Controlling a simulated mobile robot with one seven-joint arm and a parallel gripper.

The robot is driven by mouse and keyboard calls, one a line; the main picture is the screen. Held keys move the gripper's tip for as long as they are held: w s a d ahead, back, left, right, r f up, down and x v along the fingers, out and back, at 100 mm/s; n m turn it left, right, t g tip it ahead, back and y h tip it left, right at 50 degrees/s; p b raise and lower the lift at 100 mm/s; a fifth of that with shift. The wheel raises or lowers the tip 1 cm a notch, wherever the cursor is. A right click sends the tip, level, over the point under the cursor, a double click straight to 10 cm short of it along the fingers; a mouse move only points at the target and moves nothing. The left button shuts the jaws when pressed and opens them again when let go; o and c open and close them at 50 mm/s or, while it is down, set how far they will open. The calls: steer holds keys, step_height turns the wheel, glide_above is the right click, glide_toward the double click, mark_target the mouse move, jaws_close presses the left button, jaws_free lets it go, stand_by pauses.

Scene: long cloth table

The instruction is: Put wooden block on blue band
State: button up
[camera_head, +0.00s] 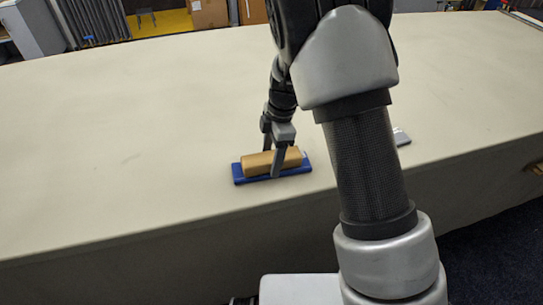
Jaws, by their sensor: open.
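The wooden block (258,163) is a light brown, long piece lying on the blue band (240,177), a flat blue strip on the table near its front edge. The block lies lengthwise along the band, and blue shows at both ends and along the front. My gripper (274,164) points down at the block, with a finger in front of the block's near side and another toward its far side. The jaws are open around the block. Whether a finger touches it cannot be told. Part of the block is hidden behind the near finger.
The long cream cloth table (120,140) is mostly clear to the left and behind. A small grey-white flat object (401,137) lies to the right, partly hidden behind my arm. The table's front edge is close to the band. Boxes (208,13) stand beyond the table.

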steer(key=s+d+r+m+t, duration=0.1)
steer(key=s+d+r+m, duration=0.15)
steer(key=r, duration=0.75)
steer(key=s+d+r+m, duration=0.2)
steer(key=d+r+m, duration=0.1)
steer(key=r, duration=0.7)
steer(key=s+d+r+m+t+h, duration=0.1)
steer(key=s+d+r+m+t, duration=0.1)
steer(key=s+m, duration=0.6)
steer(key=s+d+r+m+t, duration=0.3)
steer(key=s+d+m, duration=0.4)
steer(key=s, duration=0.3)
steer(key=shift+s+r+m+h, duration=0.25)
steer(key=shift+r+m+h, duration=0.15)
steer(key=shift+r, duration=0.1)
step_height(320, 180, up, 5)
steer(key=p, duration=0.5)
steer(key=shift+f, duration=0.1)
